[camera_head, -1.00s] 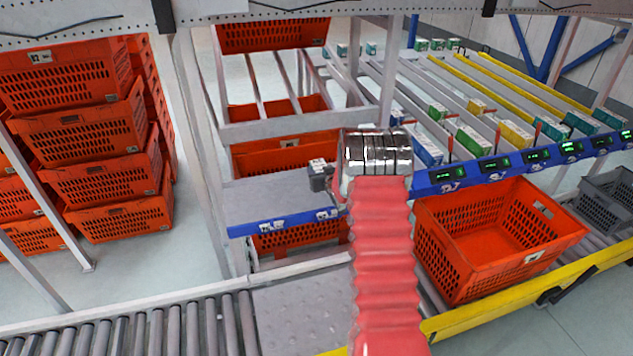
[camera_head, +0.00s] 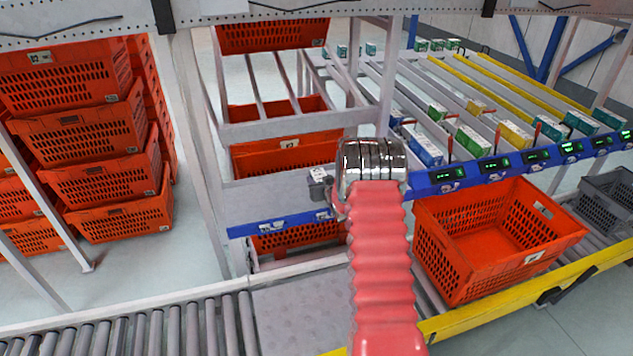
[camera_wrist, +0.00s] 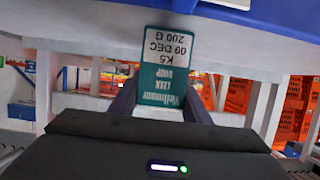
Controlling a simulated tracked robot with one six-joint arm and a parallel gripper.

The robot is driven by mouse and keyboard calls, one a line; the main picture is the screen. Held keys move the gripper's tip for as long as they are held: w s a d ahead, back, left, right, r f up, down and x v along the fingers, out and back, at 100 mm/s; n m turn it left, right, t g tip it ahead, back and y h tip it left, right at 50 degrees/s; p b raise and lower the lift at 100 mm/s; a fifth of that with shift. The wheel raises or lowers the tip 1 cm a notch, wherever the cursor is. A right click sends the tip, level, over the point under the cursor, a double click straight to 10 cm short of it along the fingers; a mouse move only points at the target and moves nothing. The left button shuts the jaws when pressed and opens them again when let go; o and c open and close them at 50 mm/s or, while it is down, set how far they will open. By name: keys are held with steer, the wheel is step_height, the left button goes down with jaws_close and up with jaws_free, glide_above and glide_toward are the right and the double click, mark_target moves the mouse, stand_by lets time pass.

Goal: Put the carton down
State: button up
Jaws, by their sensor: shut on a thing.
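The carton (camera_wrist: 168,75) is a teal and white soup box, printed "LUX SOUP", "09 DEC" and "200 G", its print upside down in the wrist view. My gripper (camera_wrist: 158,103) is shut on it, one dark finger at each side. The carton lies against a pale grey surface (camera_wrist: 240,50) in that picture; I cannot tell whether they touch.
An orange tote (camera_head: 480,245) stands on the conveyor at right, its visible floor bare. Sloped lanes with several cartons (camera_head: 470,140) lie behind a blue display rail (camera_head: 490,165). Stacked orange totes (camera_head: 90,135) stand at left. The shelf's left part is clear.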

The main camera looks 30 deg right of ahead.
steer(key=o, duration=1.2)
steer(key=shift+s, duration=0.1)
steer(key=v, duration=1.2)
steer(key=shift+r, duration=0.1)
